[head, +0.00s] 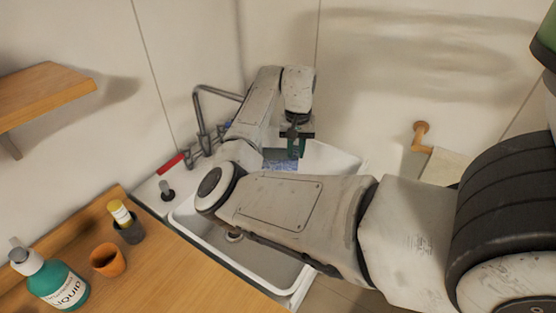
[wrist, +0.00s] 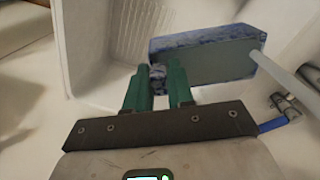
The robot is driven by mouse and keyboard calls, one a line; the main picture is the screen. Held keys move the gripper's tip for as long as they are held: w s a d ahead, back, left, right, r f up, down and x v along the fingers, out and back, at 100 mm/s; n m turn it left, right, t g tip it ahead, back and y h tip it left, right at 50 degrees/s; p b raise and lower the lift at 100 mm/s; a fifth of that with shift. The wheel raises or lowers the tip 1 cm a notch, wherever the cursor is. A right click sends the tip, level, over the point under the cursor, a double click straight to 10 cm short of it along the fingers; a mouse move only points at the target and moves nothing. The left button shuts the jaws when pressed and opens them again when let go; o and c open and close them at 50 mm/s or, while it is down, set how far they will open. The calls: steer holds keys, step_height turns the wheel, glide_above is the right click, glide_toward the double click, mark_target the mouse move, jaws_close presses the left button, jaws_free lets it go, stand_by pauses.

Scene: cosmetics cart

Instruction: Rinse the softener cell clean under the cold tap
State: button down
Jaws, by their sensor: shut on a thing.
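My gripper (head: 297,148) is over the sink, its green fingers pointing down. In the wrist view my gripper (wrist: 158,78) is shut on the softener cell (wrist: 205,64), a blue-grey block with darker blue patches along its left and top edges. The cell also shows below the fingers in the head view (head: 281,165), partly hidden by my arm. A pale straight stream (wrist: 286,72), apparently water, meets the cell's right end. The cold tap's blue handle (wrist: 272,126) is at the right; the grey tap spout (head: 218,91) arches behind my arm.
The white sink (head: 205,232) lies under my arm. A red tap handle (head: 170,163) is at its left. A green bottle (head: 56,284), an orange cup (head: 108,260) and a dark cup (head: 130,232) stand on the wooden counter (head: 180,279). A shelf (head: 45,92) juts out upper left.

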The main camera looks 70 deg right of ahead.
steer(key=shift+w+a, duration=0.25)
steer(key=shift+a, duration=0.1)
steer(key=shift+p, duration=0.3)
steer(key=s+a+p, duration=0.4)
steer(key=s, duration=0.2)
steer(key=shift+s+a, duration=0.2)
steer(key=shift+a, duration=0.2)
stand_by(1.4)
steer(key=s+a+r, duration=0.3)
steer(key=s+r, duration=0.1)
stand_by(0.5)
stand_by(0.7)
